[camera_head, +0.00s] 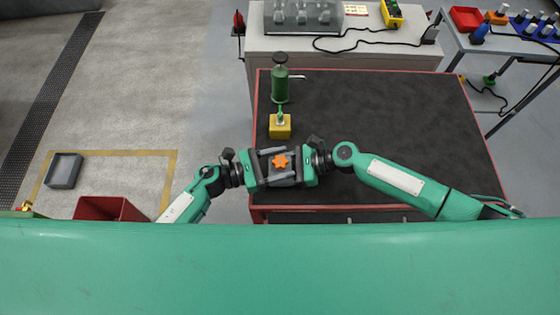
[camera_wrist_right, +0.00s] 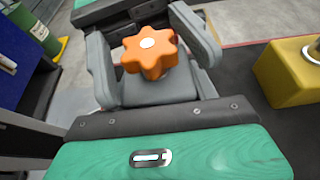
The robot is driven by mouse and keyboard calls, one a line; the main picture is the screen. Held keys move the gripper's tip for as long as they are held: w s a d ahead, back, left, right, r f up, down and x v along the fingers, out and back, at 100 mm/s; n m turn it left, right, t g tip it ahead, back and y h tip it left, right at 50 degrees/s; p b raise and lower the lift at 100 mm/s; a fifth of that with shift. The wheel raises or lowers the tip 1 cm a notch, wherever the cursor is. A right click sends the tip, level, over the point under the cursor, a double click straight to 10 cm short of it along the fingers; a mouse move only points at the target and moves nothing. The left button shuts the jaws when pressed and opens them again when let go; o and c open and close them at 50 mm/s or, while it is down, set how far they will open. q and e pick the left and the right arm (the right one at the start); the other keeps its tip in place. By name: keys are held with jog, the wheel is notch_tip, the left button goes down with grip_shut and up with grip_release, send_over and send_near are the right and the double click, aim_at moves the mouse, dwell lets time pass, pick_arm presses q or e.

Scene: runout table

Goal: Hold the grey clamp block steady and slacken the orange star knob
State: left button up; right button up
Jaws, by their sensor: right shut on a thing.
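The orange star knob (camera_head: 281,161) sits on top of the grey clamp block (camera_head: 284,175), near the table's left front edge. In the right wrist view the knob (camera_wrist_right: 150,52) stands between two grey fingers of my right gripper (camera_wrist_right: 150,45), with the block (camera_wrist_right: 160,86) under it. In the head view my right gripper (camera_head: 290,164) comes in from the right and is shut on the knob. My left gripper (camera_head: 266,167) faces it from the left, at the block. Its fingertips are too hidden to tell whether they grip.
A yellow block (camera_head: 280,131) with a green top stands just behind the grippers. A green cylinder (camera_head: 280,88) stands farther back. The dark table top (camera_head: 400,120), edged in red, is clear to the right. A red bin (camera_head: 108,208) stands on the floor at left.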

pick_arm(q)
jog(key=v, duration=1.2)
